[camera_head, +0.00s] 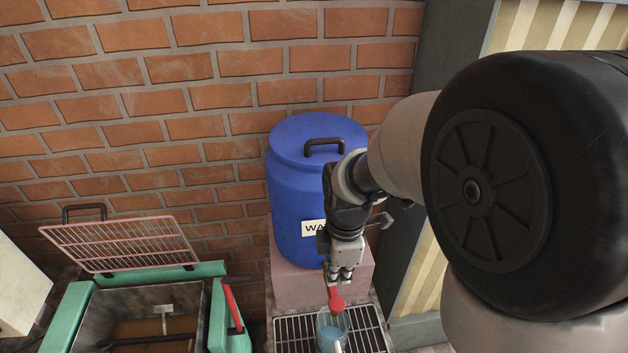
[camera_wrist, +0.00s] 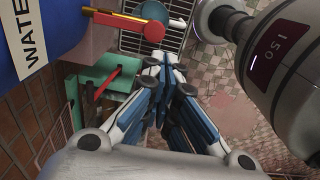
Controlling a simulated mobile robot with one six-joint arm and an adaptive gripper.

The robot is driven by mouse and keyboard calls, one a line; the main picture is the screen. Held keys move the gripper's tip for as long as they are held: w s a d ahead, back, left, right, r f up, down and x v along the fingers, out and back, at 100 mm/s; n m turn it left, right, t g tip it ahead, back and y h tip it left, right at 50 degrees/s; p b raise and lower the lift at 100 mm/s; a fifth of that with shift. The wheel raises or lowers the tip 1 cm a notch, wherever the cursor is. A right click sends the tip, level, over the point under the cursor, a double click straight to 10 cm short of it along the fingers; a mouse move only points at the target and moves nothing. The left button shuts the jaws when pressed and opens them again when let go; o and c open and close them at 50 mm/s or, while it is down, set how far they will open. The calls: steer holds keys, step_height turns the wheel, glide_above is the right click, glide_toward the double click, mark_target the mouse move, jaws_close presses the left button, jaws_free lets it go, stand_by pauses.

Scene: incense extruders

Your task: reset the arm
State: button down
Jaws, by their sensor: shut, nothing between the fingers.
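My gripper (camera_head: 338,281) hangs in front of the blue barrel's lower part in the head view, pointing down, just above a red tap part (camera_head: 336,298). In the wrist view its fingertips (camera_wrist: 160,65) are together, with nothing seen between them. A clear cup (camera_head: 332,338) with blue contents stands below on a metal grate. Blue contents (camera_wrist: 153,30) also show beyond the fingertips in the wrist view. The brass tap with its red part (camera_wrist: 115,18) lies to the left of the fingertips there. Contact between gripper and tap cannot be told.
The blue barrel (camera_head: 290,190) marked "WA" stands on a pinkish block (camera_head: 290,282) against the brick wall. The grate (camera_head: 368,342) lies in front. A green-framed machine (camera_head: 78,310) with a red handle (camera_head: 232,308) and raised wire rack (camera_head: 120,243) is at left.

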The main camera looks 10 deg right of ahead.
steer(key=s+d+f+m+t+b, duration=0.1)
steer(key=s+f+m+t+b, duration=0.1)
steer(key=s+m+b, duration=0.5)
steer(key=s+d+f+m+t+b, duration=0.1)
steer(key=s+f+m+t+b, duration=0.1)
steer(key=s+f+m+b, duration=0.3)
steer(key=s+m+b, duration=0.3)
steer(key=m+b, duration=0.3)
steer(key=b, duration=0.3)
steer(key=shift+d+f+b, duration=0.15)
steer(key=shift+d+b, duration=0.15)
